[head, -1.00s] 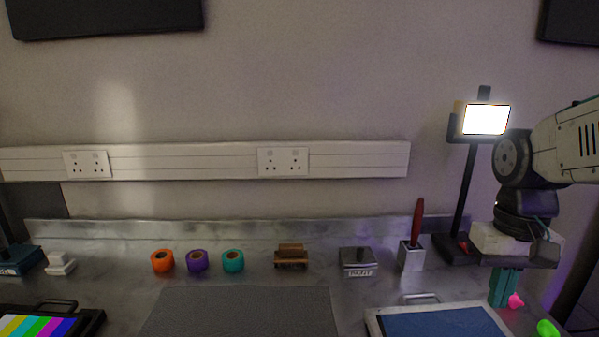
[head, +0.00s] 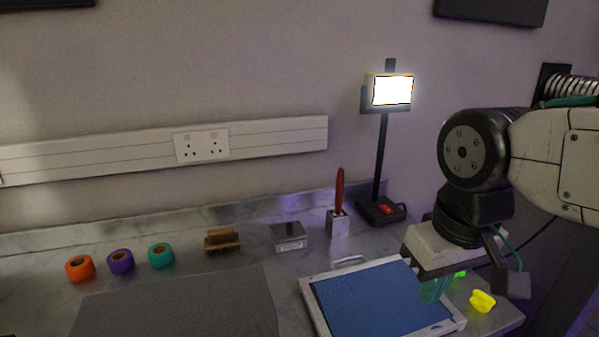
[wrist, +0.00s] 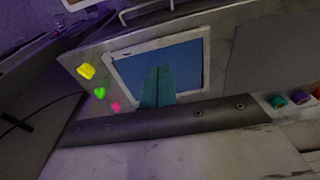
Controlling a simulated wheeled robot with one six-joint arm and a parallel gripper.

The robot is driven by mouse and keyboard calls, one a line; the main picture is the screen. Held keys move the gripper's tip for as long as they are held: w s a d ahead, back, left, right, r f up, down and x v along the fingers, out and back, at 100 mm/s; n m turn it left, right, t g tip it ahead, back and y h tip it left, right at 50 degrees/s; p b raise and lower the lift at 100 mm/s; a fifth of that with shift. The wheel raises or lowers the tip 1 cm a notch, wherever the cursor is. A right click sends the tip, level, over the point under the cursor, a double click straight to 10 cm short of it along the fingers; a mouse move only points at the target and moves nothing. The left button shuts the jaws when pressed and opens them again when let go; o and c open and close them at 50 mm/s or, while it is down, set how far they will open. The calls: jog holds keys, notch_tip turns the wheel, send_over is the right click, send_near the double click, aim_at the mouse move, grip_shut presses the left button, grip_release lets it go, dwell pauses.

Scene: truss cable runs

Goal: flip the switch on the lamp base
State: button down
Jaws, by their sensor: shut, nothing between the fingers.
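The lamp (head: 381,150) stands at the back right of the bench in the head view, with its panel (head: 392,90) lit bright white. Its dark base (head: 372,214) carries a red switch (head: 388,209). My gripper (head: 432,292) is in front of the base and to its right, over the right edge of the blue-topped tray, pointing down. Its teal fingers are shut and empty. They also show in the wrist view (wrist: 158,75), in front of the blue panel. The lamp base does not show in the wrist view.
A red-handled tool stands in a holder (head: 338,223) just left of the lamp base. A blue-topped tray (head: 312,312) lies in front. A yellow piece (head: 482,301) lies at the right bench edge. Tape rolls (head: 120,262) and a brush (head: 222,240) are farther left.

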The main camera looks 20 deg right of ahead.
jog(key=w+d+m, duration=0.6)
jog(key=w+d, duration=0.1)
jog(key=w, duration=0.7)
jog(key=w+d+m+g, duration=0.1)
jog(key=w+d+m, duration=0.4)
jog(key=w, duration=0.9)
jog(key=w+d+m, duration=0.6)
jog(key=w+d, duration=0.3)
jog(key=w, duration=0.5)
jog(key=shift+f+m+g, duration=0.3)
jog(key=shift+f, duration=0.1)
